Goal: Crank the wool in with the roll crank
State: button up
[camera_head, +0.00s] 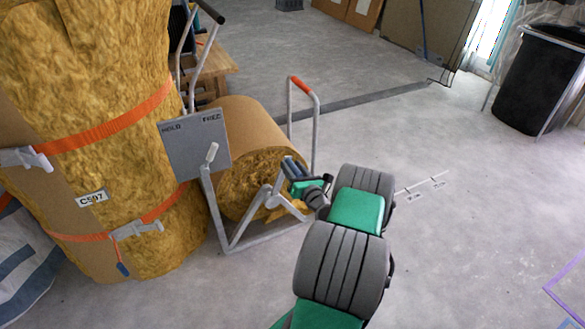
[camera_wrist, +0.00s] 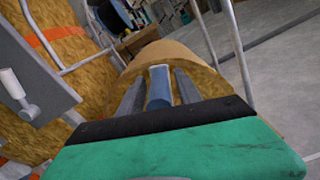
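The wool roll (camera_head: 243,130), golden with a brown facing, lies on its side in a grey metal frame (camera_head: 262,238) left of centre in the head view. A grey crank arm (camera_head: 272,192) shows at its near end. My gripper (camera_head: 291,167) is at this end of the roll. In the wrist view, my gripper (camera_wrist: 160,90) has its two grey fingers on either side of the blue-grey crank handle (camera_wrist: 159,88) and looks shut on it. A grey plate (camera_head: 195,145) marked HOLD and FREE, with a pale lever (camera_head: 211,154), stands left of the roll.
A tall wool bundle (camera_head: 120,190) with orange straps stands close on the left. An orange-gripped metal hoop (camera_head: 315,120) rises behind the roll. A black bin (camera_head: 535,80) stands far right. The concrete floor right of my arm is largely clear.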

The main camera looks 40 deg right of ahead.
jog(key=shift+o, duration=0.3)
jog(key=p+v, duration=0.2)
jog(key=v, duration=0.5)
jog(key=shift+s, duration=0.35)
jog(key=shift+s+a, duration=0.1)
jog(key=shift+a, duration=0.05)
